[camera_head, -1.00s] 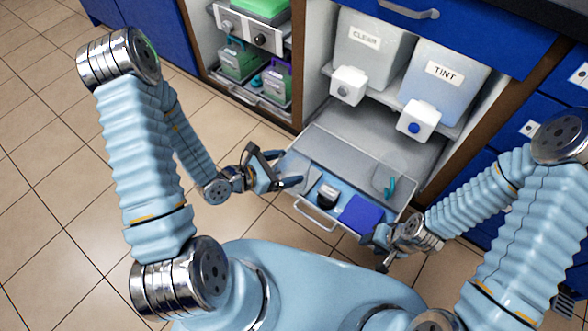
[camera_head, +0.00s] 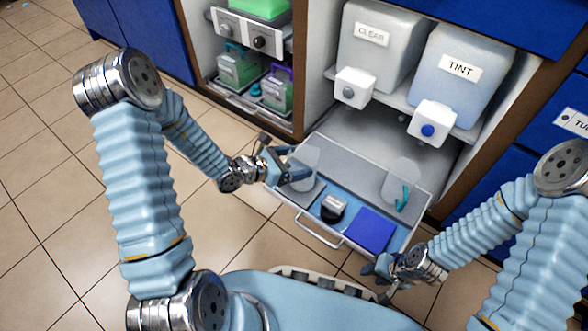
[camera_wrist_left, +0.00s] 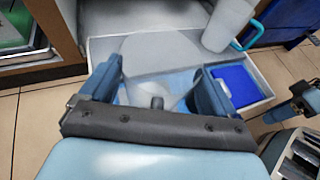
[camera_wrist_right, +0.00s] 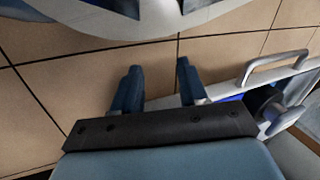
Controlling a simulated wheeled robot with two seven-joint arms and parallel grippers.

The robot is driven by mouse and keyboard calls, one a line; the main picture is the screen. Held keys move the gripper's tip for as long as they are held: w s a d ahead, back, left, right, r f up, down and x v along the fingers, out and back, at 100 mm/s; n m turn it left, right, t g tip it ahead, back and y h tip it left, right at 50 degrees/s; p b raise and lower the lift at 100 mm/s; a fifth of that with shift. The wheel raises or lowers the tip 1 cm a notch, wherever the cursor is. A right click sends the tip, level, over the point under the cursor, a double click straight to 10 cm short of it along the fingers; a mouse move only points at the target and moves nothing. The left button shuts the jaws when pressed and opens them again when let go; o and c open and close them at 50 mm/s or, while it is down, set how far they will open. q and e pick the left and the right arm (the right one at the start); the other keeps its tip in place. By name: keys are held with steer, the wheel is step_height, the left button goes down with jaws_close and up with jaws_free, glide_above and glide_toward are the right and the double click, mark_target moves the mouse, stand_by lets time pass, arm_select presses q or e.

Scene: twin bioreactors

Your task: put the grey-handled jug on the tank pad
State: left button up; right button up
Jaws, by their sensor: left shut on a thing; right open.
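A clear jug (camera_head: 306,160) stands at the left end of the pulled-out drawer (camera_head: 345,166). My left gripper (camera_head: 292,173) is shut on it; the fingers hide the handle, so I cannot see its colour. In the left wrist view the pale jug (camera_wrist_left: 155,52) shows between and beyond the fingers (camera_wrist_left: 155,88). I cannot tell whether it touches the drawer floor. A second clear jug (camera_head: 401,172) with a teal handle stands at the drawer's right. A flat blue-violet pad (camera_head: 371,229) lies at the drawer's front; I cannot tell which surface is the tank pad. My right gripper (camera_head: 382,270) is open and empty.
A dark round item with a pale top (camera_head: 332,208) sits in the drawer's front. White taps of the CLEAR tank (camera_head: 378,50) and TINT tank (camera_head: 462,85) overhang its back. Green-filled vessels (camera_head: 238,68) stand in the left cabinet. A drawer handle (camera_head: 318,232) projects forward.

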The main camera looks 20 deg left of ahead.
arm_select(q)
step_height(320, 180, down, 3)
steer(key=shift+r, duration=0.1)
steer(key=shift+s+r, duration=0.1)
steer(key=o, duration=0.9)
steer(key=shift+f+b, duration=0.2)
steer(key=shift+b, duration=0.1)
steer(key=shift+o, duration=0.8)
steer(key=shift+r, duration=0.25)
steer(key=p+v, duration=0.2)
steer(key=v, duration=1)
steer(key=shift+p, duration=0.3)
